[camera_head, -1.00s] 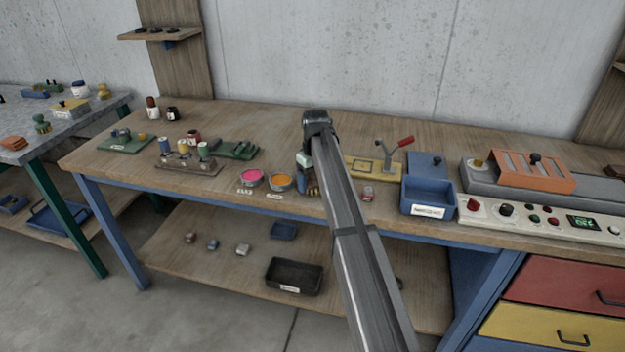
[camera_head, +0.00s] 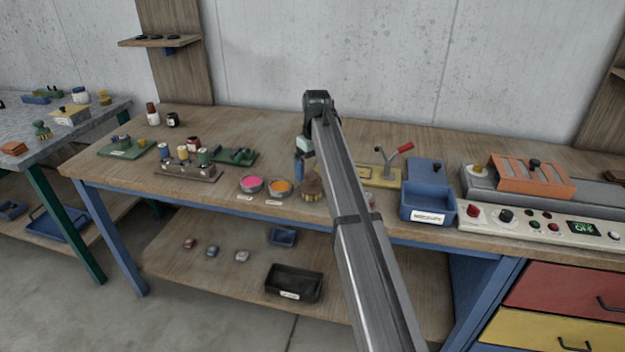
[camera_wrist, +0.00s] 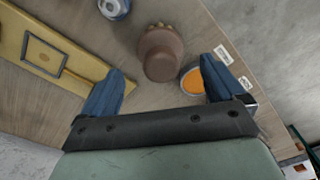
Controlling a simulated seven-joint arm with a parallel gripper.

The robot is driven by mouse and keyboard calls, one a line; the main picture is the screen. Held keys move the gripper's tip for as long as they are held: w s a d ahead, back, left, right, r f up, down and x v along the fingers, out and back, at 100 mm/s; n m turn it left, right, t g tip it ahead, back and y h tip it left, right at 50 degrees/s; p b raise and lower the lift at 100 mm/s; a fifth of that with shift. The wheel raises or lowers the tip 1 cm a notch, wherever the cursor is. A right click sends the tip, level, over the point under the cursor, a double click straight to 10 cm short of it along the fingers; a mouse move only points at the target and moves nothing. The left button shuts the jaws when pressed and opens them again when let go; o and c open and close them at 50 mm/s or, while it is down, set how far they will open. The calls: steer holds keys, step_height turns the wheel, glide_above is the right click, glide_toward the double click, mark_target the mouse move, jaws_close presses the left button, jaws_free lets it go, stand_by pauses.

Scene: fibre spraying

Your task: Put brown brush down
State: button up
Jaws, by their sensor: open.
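The brown brush (camera_head: 312,187) stands on the wooden table next to the orange paint pot (camera_head: 279,187), partly hidden by my arm in the head view. In the wrist view the brown brush (camera_wrist: 160,53) lies beyond and between my fingertips, with nothing gripping it. My gripper (camera_wrist: 160,88) is open and empty, its two blue fingers spread apart. In the head view my gripper (camera_head: 299,170) hangs above the table, a little above and beside the brush. The orange pot (camera_wrist: 194,80) shows close to the right finger in the wrist view.
A pink paint pot (camera_head: 250,185) stands left of the orange one. A spool rack (camera_head: 186,170) is further left. A yellow plate with a red-handled lever (camera_head: 380,175) and a blue bin (camera_head: 427,203) are to the right. The table's front edge is close by.

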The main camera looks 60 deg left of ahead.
steer(key=shift+d+r, duration=0.1)
steer(key=shift+r, duration=2.35)
